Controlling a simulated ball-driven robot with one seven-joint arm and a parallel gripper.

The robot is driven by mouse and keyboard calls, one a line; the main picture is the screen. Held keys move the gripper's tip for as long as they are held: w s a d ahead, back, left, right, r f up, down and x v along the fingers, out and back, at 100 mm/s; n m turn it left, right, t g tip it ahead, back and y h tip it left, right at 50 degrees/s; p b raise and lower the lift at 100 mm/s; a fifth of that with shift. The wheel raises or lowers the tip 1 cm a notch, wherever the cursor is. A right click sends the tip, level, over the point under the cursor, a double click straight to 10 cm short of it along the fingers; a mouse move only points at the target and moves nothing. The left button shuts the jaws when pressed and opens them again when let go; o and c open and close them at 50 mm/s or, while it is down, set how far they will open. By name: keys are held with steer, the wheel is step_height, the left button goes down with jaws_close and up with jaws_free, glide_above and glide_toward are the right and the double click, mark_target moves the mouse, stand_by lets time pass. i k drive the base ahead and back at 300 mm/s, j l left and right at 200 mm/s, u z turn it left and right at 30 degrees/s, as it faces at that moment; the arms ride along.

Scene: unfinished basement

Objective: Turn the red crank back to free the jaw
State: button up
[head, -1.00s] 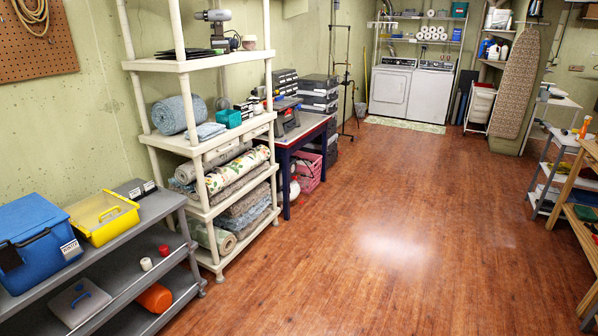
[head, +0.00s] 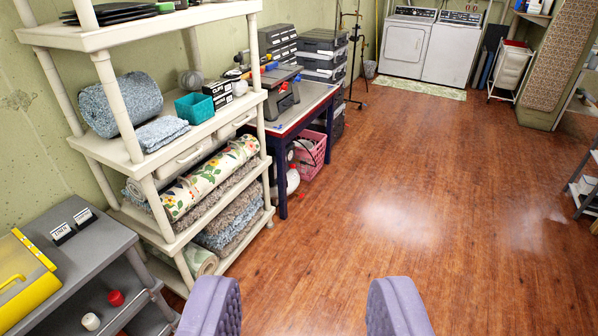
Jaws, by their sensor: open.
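I cannot make out a jaw. My gripper (head: 303,285) shows as two purple padded fingers at the bottom of the head view. They are wide apart with only floor between them. The gripper is empty and well short of the workbench.
The workbench (head: 314,97) has dark blue legs, with a pink basket (head: 311,150) underneath. The white shelf unit (head: 152,157) with rolled rugs stands left, before the bench. A grey low shelf (head: 92,249) is nearer left. The wooden floor (head: 420,200) is clear in the middle and right.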

mark_target(284, 87)
steer(key=i, duration=3.15)
steer(key=i+u, duration=0.1)
steer(key=i, duration=0.45)
steer(key=i+l+u, duration=0.1)
steer(key=i, duration=0.4)
steer(key=i+l+u, duration=0.1)
steer(key=i, duration=0.45)
